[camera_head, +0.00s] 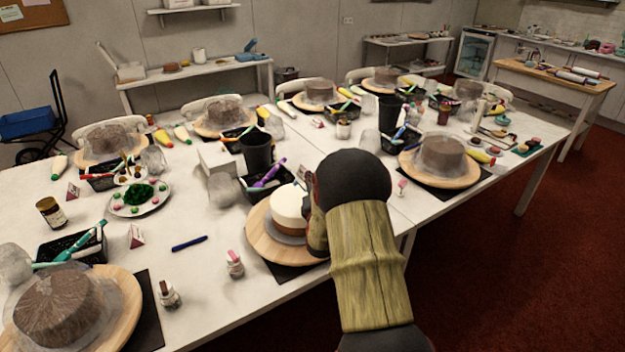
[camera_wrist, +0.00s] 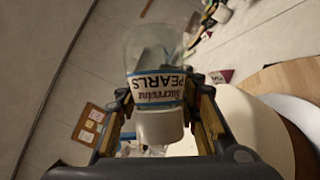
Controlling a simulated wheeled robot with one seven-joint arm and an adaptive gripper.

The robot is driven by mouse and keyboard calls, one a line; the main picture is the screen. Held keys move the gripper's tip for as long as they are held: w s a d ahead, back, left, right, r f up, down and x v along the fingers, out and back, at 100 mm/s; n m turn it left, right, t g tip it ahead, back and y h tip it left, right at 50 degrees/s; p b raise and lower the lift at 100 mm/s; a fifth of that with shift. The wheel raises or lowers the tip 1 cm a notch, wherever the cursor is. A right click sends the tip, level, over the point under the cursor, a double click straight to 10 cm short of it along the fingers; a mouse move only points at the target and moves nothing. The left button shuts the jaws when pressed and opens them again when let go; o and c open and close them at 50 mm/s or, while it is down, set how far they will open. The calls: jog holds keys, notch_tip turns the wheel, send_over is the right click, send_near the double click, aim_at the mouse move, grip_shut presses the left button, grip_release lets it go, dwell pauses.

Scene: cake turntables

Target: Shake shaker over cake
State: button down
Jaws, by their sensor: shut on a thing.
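A clear shaker with a white end and a blue-edged label reading "PEARLS" (camera_wrist: 155,88) is in my gripper (camera_wrist: 163,102). The fingers are shut on its two sides. The cake (camera_head: 290,203), white on top and brown below, stands on a round wooden turntable (camera_head: 262,243) in the head view. In the wrist view the pale cake (camera_wrist: 262,135) shows at the lower right, behind the gripper. I cannot tell whether the shaker is directly over it.
Small jars (camera_head: 235,264) stand near the table's front edge, with a blue pen (camera_head: 189,243) beyond them. A black tool tray (camera_head: 262,197) and a dark cup (camera_head: 256,152) stand behind the cake. Other wrapped cakes (camera_head: 440,153) crowd the long white table (camera_head: 205,310).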

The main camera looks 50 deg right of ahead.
jog(key=shift+d+r, duration=0.2)
jog(key=shift+d, duration=0.15)
jog(key=shift+a+f+b, duration=0.25)
jog(key=shift+a+b, duration=0.15)
jog(key=shift+b, duration=0.35)
jog(key=shift+r, duration=0.1)
jog(key=shift+r+n+b, duration=0.15)
jog(key=shift+n+b, duration=0.35)
jog(key=shift+b, duration=0.3)
jog(key=shift+d+r+b, duration=0.2)
jog(key=shift+d+b, duration=0.1)
jog(key=shift+b, duration=0.05)
jog(key=shift+a+f, duration=0.25)
jog(key=shift+a, duration=0.15)
jog(key=shift+r+n+t, duration=0.3)
jog(key=shift+n+t, duration=0.1)
jog(key=shift+n, duration=0.1)
